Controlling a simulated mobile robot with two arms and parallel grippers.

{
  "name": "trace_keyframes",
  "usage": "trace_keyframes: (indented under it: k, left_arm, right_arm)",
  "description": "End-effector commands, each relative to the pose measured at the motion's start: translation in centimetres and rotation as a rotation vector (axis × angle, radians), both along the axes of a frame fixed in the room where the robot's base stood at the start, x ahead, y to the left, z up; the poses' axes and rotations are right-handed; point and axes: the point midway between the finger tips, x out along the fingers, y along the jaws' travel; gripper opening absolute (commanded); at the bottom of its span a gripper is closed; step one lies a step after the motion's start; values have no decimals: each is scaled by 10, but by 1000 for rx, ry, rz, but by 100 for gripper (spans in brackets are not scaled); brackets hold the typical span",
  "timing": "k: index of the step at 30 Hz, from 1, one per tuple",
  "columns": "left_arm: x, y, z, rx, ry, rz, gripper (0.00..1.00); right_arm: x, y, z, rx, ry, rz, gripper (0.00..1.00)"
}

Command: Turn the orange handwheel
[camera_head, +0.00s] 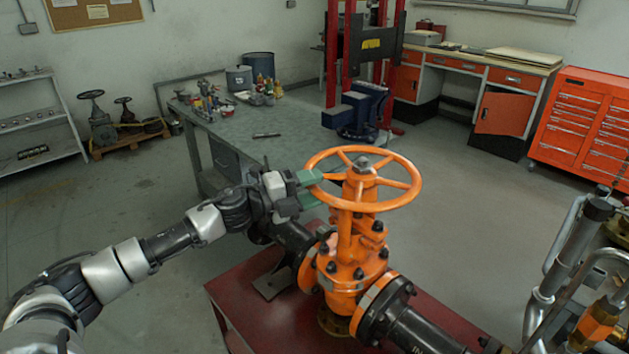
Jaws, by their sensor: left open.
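The orange handwheel (405,196) is a spoked ring lying roughly level on top of an orange gate valve (345,265), in the middle of the head view. The valve sits between dark flanged pipes on a red stand. My left gripper (318,188) reaches in from the left and is at the left side of the handwheel's rim. Its green fingers are apart, one above the other, and overlap the rim in the picture. I cannot tell whether they touch the rim. My right gripper is not in view.
The red stand (255,320) is under the valve. Metal pipes (570,250) rise at the right edge. A grey workbench (290,135) with tools stands behind the valve. An orange tool cabinet (580,125) stands at the back right. The floor at the left is mostly clear.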

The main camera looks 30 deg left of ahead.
Motion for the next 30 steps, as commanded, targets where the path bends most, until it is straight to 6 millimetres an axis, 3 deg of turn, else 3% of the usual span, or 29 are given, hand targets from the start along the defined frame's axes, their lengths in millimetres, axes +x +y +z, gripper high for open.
trace_keyframes:
  k: [10, 19, 30]
  left_arm:
    - [3, -4, 0, 1, 0, -1, 46]
    - [3, -3, 0, 1, 1, 0, 2]
    - [6, -4, 1, 0, 1, 15, 0]
  right_arm:
    - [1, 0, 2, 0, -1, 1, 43]
    - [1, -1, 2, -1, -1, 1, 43]
    - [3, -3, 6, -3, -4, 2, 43]
